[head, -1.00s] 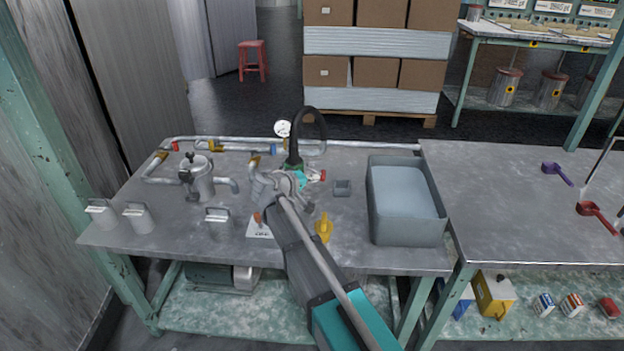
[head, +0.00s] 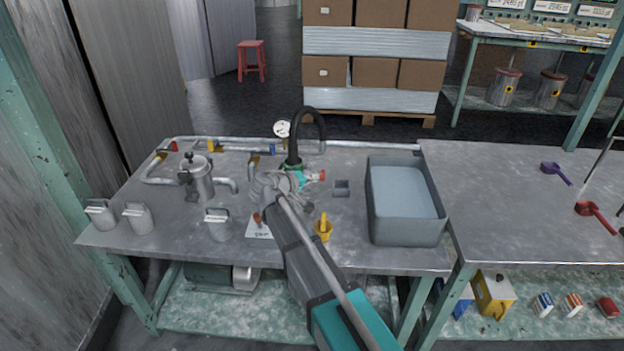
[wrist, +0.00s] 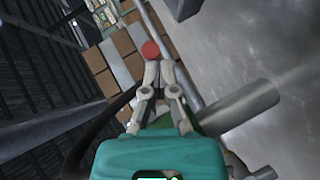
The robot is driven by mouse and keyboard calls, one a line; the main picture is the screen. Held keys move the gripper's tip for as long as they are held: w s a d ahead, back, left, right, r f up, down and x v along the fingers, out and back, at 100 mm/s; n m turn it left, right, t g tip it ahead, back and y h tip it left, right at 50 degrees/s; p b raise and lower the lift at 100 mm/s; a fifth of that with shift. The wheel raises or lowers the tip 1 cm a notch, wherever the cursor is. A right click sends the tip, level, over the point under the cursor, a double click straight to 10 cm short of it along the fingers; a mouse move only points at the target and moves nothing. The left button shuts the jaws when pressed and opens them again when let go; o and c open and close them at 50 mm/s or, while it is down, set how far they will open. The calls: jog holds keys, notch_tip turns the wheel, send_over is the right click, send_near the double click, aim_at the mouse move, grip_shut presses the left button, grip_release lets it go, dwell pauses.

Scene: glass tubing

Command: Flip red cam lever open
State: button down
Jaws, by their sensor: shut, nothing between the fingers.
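A small red piece, which looks like the cam lever (head: 322,174), shows just right of my gripper (head: 311,178) in the head view. In the wrist view a rounded red end (wrist: 151,49) sits right at the tips of my gripper (wrist: 151,66). My gripper is shut with nothing held between its fingers. I cannot tell whether the fingertips touch the red end. My gripper and wrist hide the rest of the lever and its fitting.
A black curved hose (head: 322,125) rises behind my gripper, with a gauge (head: 282,129) near it. A grey pipe (wrist: 240,108) runs close by on the right in the wrist view. A grey tub (head: 406,232) and a yellow object (head: 323,231) stand on the bench.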

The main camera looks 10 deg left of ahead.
jog(key=shift+d+f, duration=0.1)
dwell(0.4)
jog(key=shift+a, duration=0.75)
jog(key=shift+a, duration=0.1)
jog(key=shift+s, duration=0.1)
